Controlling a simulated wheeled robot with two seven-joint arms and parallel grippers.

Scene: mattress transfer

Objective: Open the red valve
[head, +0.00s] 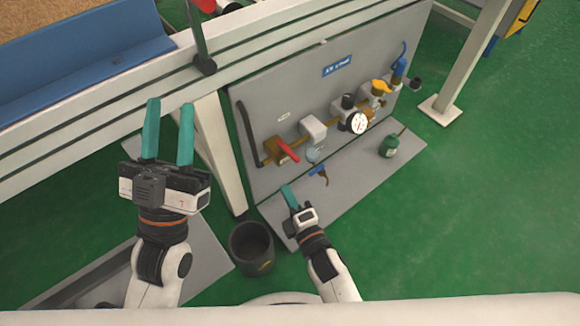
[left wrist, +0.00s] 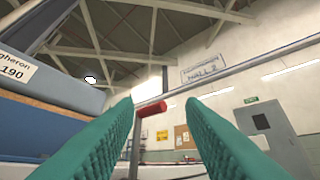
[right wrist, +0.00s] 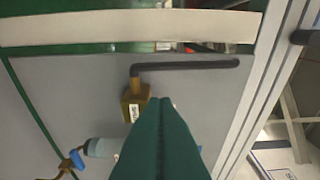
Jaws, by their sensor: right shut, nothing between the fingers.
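The red valve (head: 288,150) is a red lever on a brass body, low on the left of a grey panel (head: 262,110). In the right wrist view, a brass body with a white label (right wrist: 136,103) shows just left of my fingertips; the red lever is not visible there. My right gripper (head: 286,187) is shut and empty, below the red valve in the head view, apparently apart from it. It fills the lower middle of the right wrist view (right wrist: 166,100). My left gripper (head: 170,102) is open and empty, raised far left of the panel.
A pressure gauge (head: 357,123), a yellow part (head: 381,87) and a blue part (head: 399,68) sit along the pipe to the right. A green jar (head: 389,147) stands on the grey base. A black bucket (head: 251,248) is near my right arm. A white frame (head: 220,150) stands left of the panel.

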